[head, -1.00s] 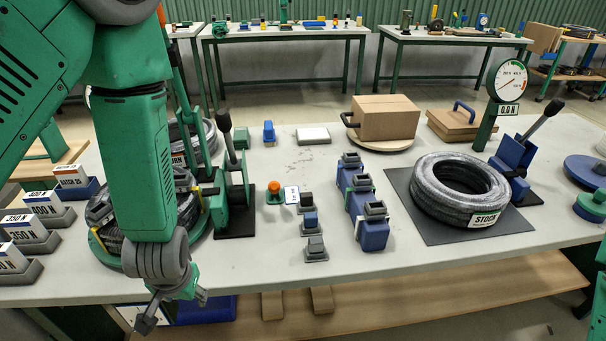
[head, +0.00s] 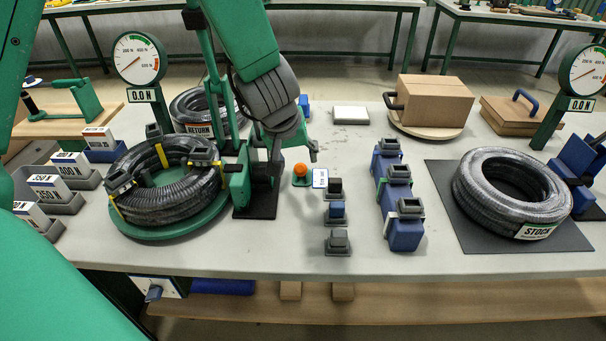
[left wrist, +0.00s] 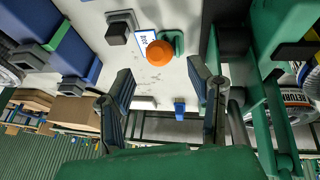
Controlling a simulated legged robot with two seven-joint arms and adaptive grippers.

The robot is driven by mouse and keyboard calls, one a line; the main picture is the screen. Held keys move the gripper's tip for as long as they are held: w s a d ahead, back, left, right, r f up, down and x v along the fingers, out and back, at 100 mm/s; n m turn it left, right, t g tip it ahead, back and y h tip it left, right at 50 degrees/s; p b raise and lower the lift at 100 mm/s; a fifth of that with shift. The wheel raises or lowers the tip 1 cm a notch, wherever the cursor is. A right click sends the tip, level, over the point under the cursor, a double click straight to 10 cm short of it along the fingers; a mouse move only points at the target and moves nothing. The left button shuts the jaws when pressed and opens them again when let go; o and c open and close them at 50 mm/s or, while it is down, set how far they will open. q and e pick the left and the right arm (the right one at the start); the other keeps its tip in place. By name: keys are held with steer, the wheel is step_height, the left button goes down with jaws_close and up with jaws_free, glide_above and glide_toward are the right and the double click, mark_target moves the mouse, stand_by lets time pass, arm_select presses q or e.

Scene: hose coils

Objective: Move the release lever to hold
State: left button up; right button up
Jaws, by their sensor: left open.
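The green lever stand (head: 238,185) is on a black base beside the left hose coil (head: 165,195). Its black-handled lever is hidden behind my left gripper, so I cannot tell its position. My left gripper (head: 291,150) is open, above the table at the right of that stand. In the left wrist view its two fingers (left wrist: 160,90) are spread with nothing between their tips. The stand's green frame (left wrist: 262,95) shows right of the fingers there. An orange knob (head: 300,169) on a green base is below the gripper, and also shows in the wrist view (left wrist: 160,53). My right gripper is not in view.
A white tag (head: 320,178) and small dark blocks (head: 336,212) stand right of the knob. Blue clamps (head: 398,190) come further right, then the STOCK coil (head: 510,190) on a dark mat. A RETURN coil (head: 205,110) lies behind the stand. The table front is clear.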

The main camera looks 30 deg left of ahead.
mark_target(299, 164)
arm_select(q)
steer(key=b+x, duration=0.1)
steer(key=x, duration=0.3)
steer(key=shift+f, duration=0.4)
steer(key=shift+w+a+f+b, duration=0.2)
steer(key=shift+w+f+b, duration=0.1)
steer(key=shift+w+f, duration=0.25)
steer(key=shift+s, duration=0.15)
steer(key=shift+c, duration=0.5)
jaws_close()
